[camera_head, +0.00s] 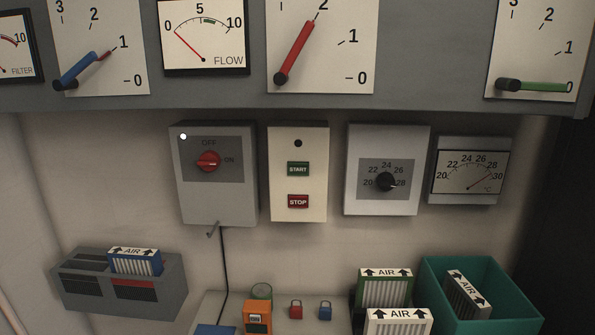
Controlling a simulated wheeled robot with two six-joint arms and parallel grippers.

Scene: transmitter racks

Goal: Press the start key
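The start key (298,169) is a green rectangular button marked START on a cream control box (299,205) on the wall, in the middle of the head view. A red STOP key (298,202) sits below it, and a dark round lamp (298,143) is above it. Nothing covers the start key. Neither of my grippers shows in the head view.
A grey switch box (218,205) with a red knob hangs to the left. A dial box (386,206) and a temperature gauge (468,172) hang to the right. Filters, a teal bin (515,318) and padlocks stand below. A gauge panel (230,92) overhangs above.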

